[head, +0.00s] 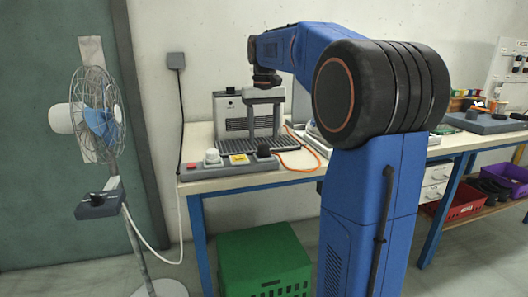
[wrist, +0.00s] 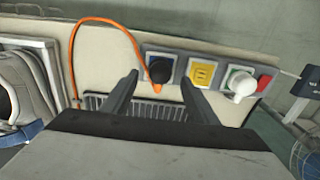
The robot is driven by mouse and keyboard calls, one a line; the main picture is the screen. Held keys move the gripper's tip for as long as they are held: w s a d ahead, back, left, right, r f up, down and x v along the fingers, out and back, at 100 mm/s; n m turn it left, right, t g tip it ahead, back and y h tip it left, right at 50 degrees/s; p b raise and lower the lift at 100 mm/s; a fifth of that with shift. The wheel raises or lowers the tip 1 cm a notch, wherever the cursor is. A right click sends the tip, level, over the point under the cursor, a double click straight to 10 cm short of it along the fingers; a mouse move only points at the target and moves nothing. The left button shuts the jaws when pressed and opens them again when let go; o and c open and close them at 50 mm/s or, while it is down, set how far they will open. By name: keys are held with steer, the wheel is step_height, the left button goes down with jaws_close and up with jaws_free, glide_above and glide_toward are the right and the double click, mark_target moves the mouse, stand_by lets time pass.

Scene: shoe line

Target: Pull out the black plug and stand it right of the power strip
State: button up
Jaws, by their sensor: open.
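The grey power strip (head: 236,174) lies along the table's front edge, and it also shows in the wrist view (wrist: 221,72). The black plug (head: 263,152) stands in the strip's right end, with an orange cable coming off it. In the wrist view the black plug (wrist: 160,69) appears between the two fingertips, with a gap on each side. My gripper (head: 263,131) points down, open and empty, and appears above the plug in the head view. The white plug (head: 212,157) sits in the strip further left, also seen in the wrist view (wrist: 240,83).
A yellow-faced socket (head: 239,159) and a red switch (head: 191,166) are on the strip. A grey machine (head: 228,112) with a grille stands behind it. The orange cable (head: 301,148) loops over the tabletop to the right. A green crate (head: 263,262) stands below.

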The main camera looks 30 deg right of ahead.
mark_target(264, 144)
steer(key=shift+f, duration=2.25)
jaws_close()
steer(key=shift+r, duration=3)
